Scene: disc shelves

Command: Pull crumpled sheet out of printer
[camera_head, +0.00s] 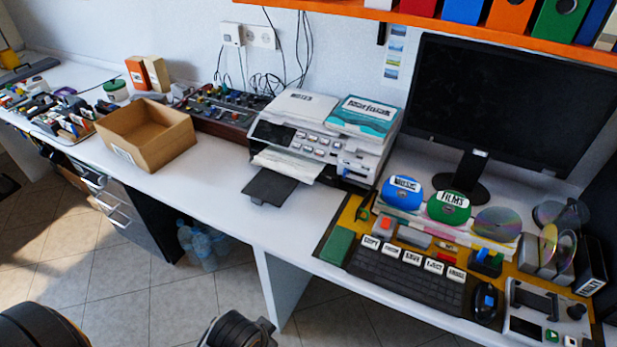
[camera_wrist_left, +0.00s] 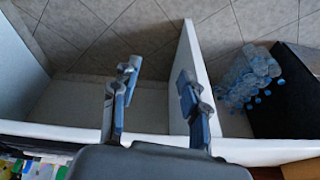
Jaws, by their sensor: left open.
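The printer (camera_head: 318,138) stands on the white desk against the wall, with labelled buttons on its front. A pale, uneven sheet (camera_head: 288,163) shows at its front slot, above a dark output tray (camera_head: 270,188) that sticks out toward the desk's front edge. How far the sheet runs inside the printer is hidden. My left gripper (camera_wrist_left: 158,80) is open and empty in the left wrist view, with the tiled floor and a white desk panel behind its fingers. It is apart from the sheet. My right gripper is in neither view.
An open cardboard box (camera_head: 150,137) stands left of the printer. A monitor (camera_head: 510,105), keyboard (camera_head: 405,278) and discs crowd the right side. An orange shelf (camera_head: 440,25) overhangs the back. Plastic bottles (camera_head: 198,245) lie below the desk. Bare desk lies between box and tray.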

